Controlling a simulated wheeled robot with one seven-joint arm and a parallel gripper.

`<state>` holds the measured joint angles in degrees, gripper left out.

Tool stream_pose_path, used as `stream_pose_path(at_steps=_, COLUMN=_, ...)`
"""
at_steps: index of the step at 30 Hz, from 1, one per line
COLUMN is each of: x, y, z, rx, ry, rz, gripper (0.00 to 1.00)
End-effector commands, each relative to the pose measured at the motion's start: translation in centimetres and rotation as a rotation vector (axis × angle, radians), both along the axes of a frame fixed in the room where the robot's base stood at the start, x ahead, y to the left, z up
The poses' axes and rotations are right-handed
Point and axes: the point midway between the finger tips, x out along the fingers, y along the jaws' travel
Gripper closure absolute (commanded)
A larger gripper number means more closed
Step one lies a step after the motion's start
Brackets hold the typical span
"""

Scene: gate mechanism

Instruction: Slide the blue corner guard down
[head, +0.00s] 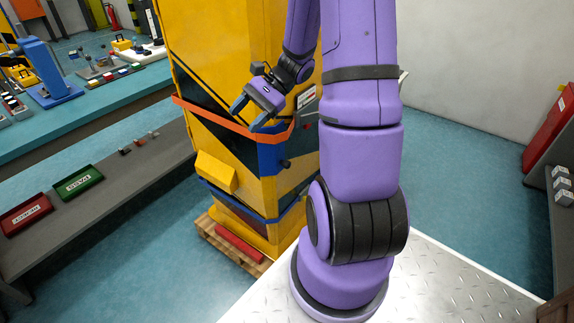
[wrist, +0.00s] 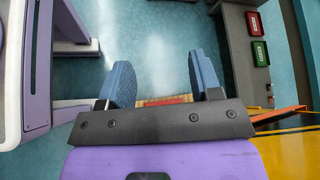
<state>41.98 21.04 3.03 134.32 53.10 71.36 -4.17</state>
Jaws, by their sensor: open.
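The blue corner guard (head: 270,156) is upright on the near corner of the tall yellow cabinet (head: 214,170). An orange strap (head: 228,126) runs around the cabinet across the guard's upper part. A dark knob (head: 285,163) sticks out beside the guard. My gripper (head: 250,114) is open and empty, above the guard and close to the cabinet. In the wrist view the gripper (wrist: 163,80) has its two blue-padded fingers apart with only floor and pallet between them. The orange strap (wrist: 280,116) and yellow cabinet (wrist: 290,148) lie to their right. The guard is not clearly visible there.
A blue strap (head: 236,210) circles the cabinet lower down. A yellow block (head: 215,172) juts from its left face. The cabinet stands on a wooden pallet (head: 228,245) with a red bar. A grey bench (head: 110,190) with red and green trays stands left.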

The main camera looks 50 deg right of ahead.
Motion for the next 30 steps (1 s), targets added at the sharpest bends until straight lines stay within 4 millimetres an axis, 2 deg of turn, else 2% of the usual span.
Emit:
stream_pose_path(at_steps=1, x=0.2, y=-1.1, z=-1.3, rx=0.05, ry=0.019, rz=-0.056, gripper=0.42)
stream_pose_path(at_steps=9, x=1.1, y=-6.5, z=-7.1, rx=0.297, ry=0.076, rz=-0.35, gripper=0.42)
stream_pose_path(at_steps=16, x=0.5, y=-11.2, z=-12.8, rx=0.498, ry=0.102, rz=-0.616, gripper=0.42)
stream_pose_path(at_steps=23, x=-1.5, y=-15.4, z=-19.2, rx=0.687, ry=0.111, rz=-0.894, gripper=0.42)
stream_pose_path(at_steps=30, x=-4.7, y=-18.7, z=-26.1, rx=0.862, ry=0.107, rz=-1.182, gripper=0.42)
